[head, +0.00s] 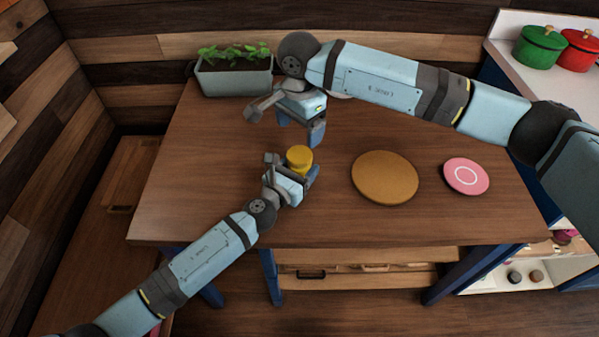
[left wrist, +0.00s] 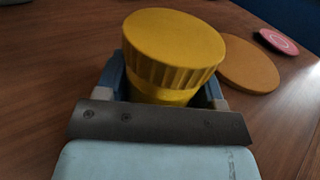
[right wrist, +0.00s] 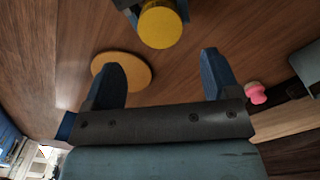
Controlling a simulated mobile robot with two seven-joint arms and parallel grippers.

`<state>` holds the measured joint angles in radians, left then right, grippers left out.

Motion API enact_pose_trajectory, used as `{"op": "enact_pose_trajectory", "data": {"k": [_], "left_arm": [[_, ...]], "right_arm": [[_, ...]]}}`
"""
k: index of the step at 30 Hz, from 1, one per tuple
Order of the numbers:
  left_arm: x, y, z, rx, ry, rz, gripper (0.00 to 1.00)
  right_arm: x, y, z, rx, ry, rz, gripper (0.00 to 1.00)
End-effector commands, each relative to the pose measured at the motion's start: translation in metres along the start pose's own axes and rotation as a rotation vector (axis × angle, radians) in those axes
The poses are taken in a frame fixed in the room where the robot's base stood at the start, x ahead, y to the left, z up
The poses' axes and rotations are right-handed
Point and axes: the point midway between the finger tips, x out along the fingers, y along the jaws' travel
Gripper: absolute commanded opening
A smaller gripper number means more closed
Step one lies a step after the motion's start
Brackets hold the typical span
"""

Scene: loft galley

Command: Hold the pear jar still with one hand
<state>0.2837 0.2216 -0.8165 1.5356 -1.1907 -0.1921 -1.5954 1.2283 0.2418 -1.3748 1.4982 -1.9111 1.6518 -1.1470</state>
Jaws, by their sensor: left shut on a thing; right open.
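The pear jar (head: 299,157), with a ribbed yellow lid, stands on the wooden table left of centre. Its lid fills the middle of the left wrist view (left wrist: 173,42), and the jar also shows at the top of the right wrist view (right wrist: 160,25). My left gripper (head: 293,170) is shut around the jar below the lid; the fingers hide most of its lower body. My right gripper (head: 300,125) is open and empty, above the table and behind the jar in the head view. Its two blue fingers stand wide apart in the right wrist view (right wrist: 165,80).
A round tan board (head: 385,178) lies right of the jar, with a pink disc (head: 466,176) with a white ring farther right. A planter (head: 234,76) stands at the back left. Green (head: 539,48) and red (head: 580,50) pots stand on a white counter. The table's front left is clear.

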Motion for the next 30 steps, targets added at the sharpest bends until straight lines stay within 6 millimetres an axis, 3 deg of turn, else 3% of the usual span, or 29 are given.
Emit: {"op": "enact_pose_trajectory", "data": {"k": [8, 21, 30], "left_arm": [[0.000, 0.000, -0.001, 0.000, 0.001, 0.000, 0.00], [0.000, 0.000, 0.000, 0.000, 0.001, 0.000, 0.00], [0.000, 0.000, 0.000, 0.000, 0.001, 0.000, 0.00]], "right_arm": [[0.008, 0.000, 0.000, 0.001, -0.001, 0.002, 0.82], [0.070, 0.000, 0.000, 0.002, -0.001, 0.001, 0.82], [0.080, 0.000, 0.000, 0.001, 0.000, 0.000, 0.82]]}}
